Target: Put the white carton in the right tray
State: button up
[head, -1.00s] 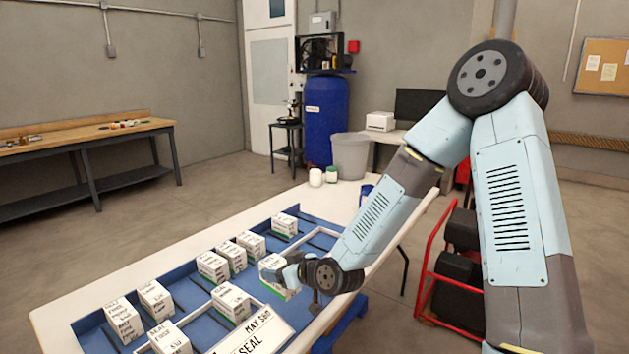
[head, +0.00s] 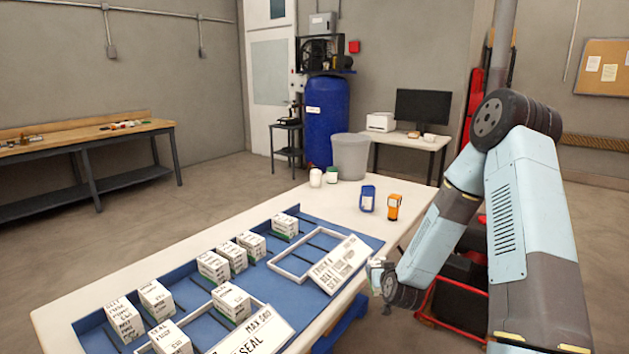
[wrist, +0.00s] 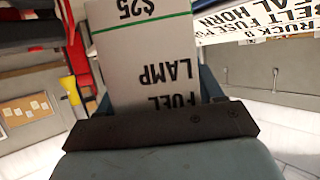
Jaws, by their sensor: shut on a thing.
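My gripper (head: 379,274) is beyond the table's right edge, seen small in the head view. It is shut on a white carton with a green stripe, which fills the wrist view (wrist: 145,55) and reads "FUEL LAMP $25" upside down. In the head view the carton (head: 376,264) is mostly hidden by the gripper. The right tray (head: 287,268), a white frame on the blue mat, is empty and lies left of the gripper. Its label card (head: 340,264) stands at its right side.
Several other white cartons (head: 213,266) stand on the blue mat (head: 190,290). A second card (head: 255,333) with "MAX $80" is at the front. A blue device (head: 367,198) and an orange device (head: 394,207) stand at the back right. A red cart (head: 440,305) is beside the table.

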jog(key=d, duration=0.1)
jog(key=d+f, duration=0.1)
jog(key=shift+s+d+f+m+h, duration=0.3)
jog(key=shift+d+f+h, duration=0.05)
jog(key=shift+d+h, duration=0.05)
jog(key=s+f, duration=0.5)
jog(key=f, duration=0.1)
jog(key=shift+s+f, duration=0.15)
jog(key=shift+f, duration=0.05)
jog(key=shift+s+a, duration=0.1)
